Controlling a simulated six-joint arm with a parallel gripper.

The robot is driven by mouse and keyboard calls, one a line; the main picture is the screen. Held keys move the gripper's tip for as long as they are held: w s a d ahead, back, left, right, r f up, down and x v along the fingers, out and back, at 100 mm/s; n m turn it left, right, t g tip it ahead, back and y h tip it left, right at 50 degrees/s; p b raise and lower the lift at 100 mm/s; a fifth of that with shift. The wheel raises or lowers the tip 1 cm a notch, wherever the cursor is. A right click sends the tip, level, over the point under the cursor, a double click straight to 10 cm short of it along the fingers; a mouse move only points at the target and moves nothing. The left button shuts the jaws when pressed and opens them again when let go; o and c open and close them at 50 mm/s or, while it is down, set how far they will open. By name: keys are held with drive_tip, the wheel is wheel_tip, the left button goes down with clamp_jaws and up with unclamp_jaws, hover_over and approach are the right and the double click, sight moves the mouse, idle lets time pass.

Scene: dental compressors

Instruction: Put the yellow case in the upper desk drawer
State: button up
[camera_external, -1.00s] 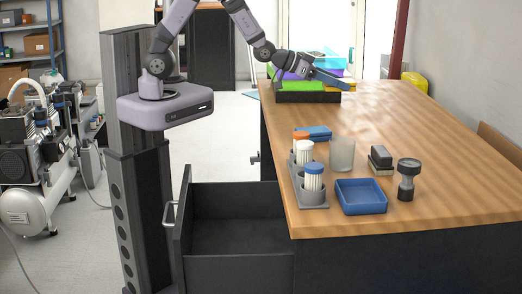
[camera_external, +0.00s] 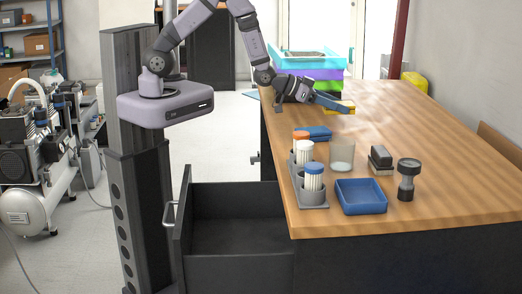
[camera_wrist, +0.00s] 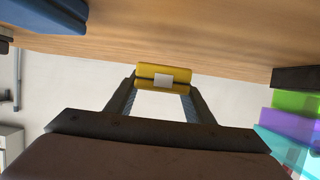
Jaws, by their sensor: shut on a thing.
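The yellow case (camera_wrist: 150,73) is a small yellow block with a dark band and a white label, held between my fingertips in the wrist view. I cannot tell whether the case touches the desktop. The desk drawer (camera_external: 240,268) is pulled out at the desk's left end; it is dark and looks empty inside.
Stacked coloured trays (camera_external: 308,60) stand at the desk's far end. The right desktop is clear.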

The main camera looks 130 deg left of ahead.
sight(336, 125)
drive_tip(key=shift+f, duration=2.05)
drive_tip(key=shift+f, duration=0.1)
drive_tip(key=shift+f, duration=0.15)
drive_tip(key=o, duration=1.2)
drive_tip(key=shift+r, duration=0.2)
